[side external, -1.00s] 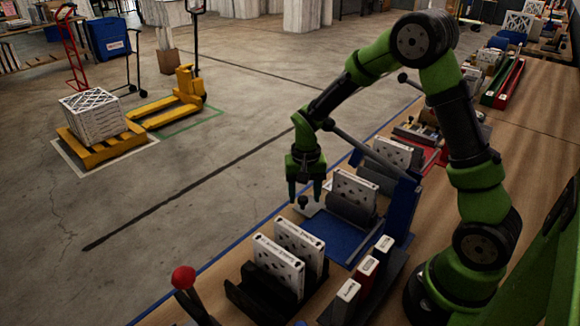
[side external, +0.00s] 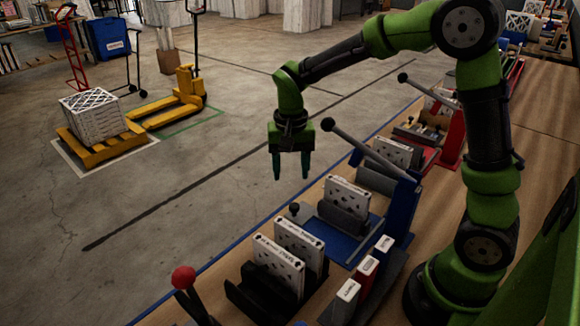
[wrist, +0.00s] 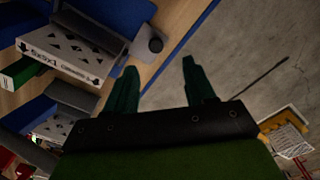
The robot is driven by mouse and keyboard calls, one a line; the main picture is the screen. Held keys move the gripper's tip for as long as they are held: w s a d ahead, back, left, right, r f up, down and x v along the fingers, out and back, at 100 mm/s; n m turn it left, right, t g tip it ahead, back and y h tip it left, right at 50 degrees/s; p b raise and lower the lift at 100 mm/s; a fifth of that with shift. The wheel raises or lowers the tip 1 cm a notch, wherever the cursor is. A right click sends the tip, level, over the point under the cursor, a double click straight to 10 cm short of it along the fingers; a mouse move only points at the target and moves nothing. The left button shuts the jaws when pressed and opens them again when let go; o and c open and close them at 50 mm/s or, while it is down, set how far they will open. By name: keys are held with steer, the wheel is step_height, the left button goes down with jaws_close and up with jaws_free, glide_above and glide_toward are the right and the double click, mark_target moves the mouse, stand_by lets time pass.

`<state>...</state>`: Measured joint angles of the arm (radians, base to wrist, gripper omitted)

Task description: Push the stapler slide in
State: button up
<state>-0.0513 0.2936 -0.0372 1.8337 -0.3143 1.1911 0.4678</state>
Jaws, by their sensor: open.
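The stapler is a blue press with a blue base (side external: 330,240) on the bench and a long grey lever (side external: 365,148) raised, its ball end up. Its slide carries a white boxed filter (side external: 346,196) upright in a dark holder (side external: 343,217). A dark knob (side external: 294,208) stands at the slide's outer end, by the bench's floor-side edge. The wrist view shows the filter (wrist: 70,55) and the knob (wrist: 155,44) beyond the fingertips. My gripper (side external: 291,177) is open and empty, pointing down, above and apart from the knob. It also shows in the wrist view (wrist: 160,70).
A dark rack (side external: 258,297) with white filters stands in front of the press. Upright boxes, including a red one (side external: 366,270), stand to its right. A red-knobbed lever (side external: 184,278) is nearest the camera. Another filter station (side external: 392,152) stands behind.

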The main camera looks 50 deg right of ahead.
step_height(320, 180, up, 6)
steer(key=s+a+r+n+t+y, duration=0.1)
steer(key=s+r+n+t, duration=0.1)
steer(key=s, duration=0.6)
steer(key=s+a+r+n+t+y, duration=0.1)
steer(key=s+r+n+t, duration=0.1)
steer(key=s+t, duration=0.3)
steer(key=shift+s+a+r+n, duration=0.35)
steer(key=shift+s+n, duration=0.15)
steer(key=shift+s, duration=0.9)
